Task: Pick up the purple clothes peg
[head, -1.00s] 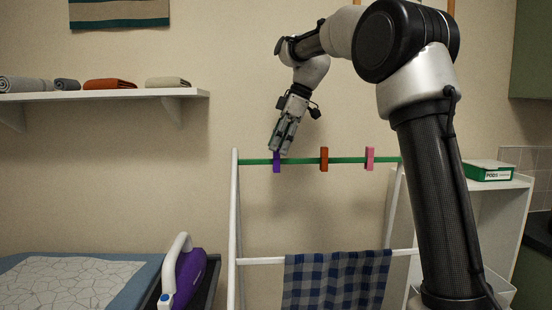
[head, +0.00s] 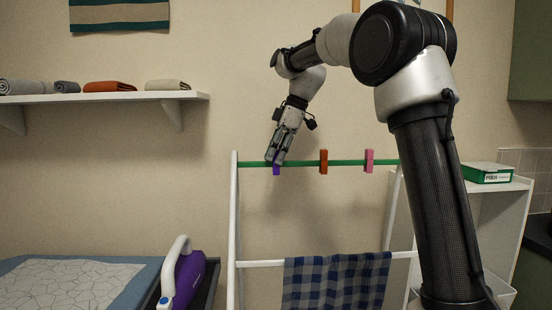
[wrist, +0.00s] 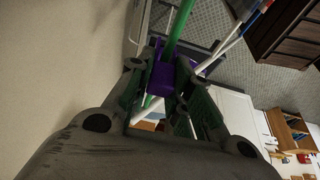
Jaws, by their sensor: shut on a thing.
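The purple clothes peg (head: 276,171) is on the green top rail (head: 300,163) of the white drying rack, at the left end. Its lower part shows below my gripper (head: 275,160) in the head view. In the wrist view the purple peg (wrist: 163,74) sits between the two fingers of my gripper (wrist: 160,92), around the green rail (wrist: 178,30). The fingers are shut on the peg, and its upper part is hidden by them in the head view.
An orange-brown peg (head: 323,161) and a pink peg (head: 369,160) are on the same rail to the right. A blue checked cloth (head: 338,280) hangs on the lower bar. A purple iron (head: 186,277) stands at the lower left. A wall shelf (head: 100,98) holds folded cloths.

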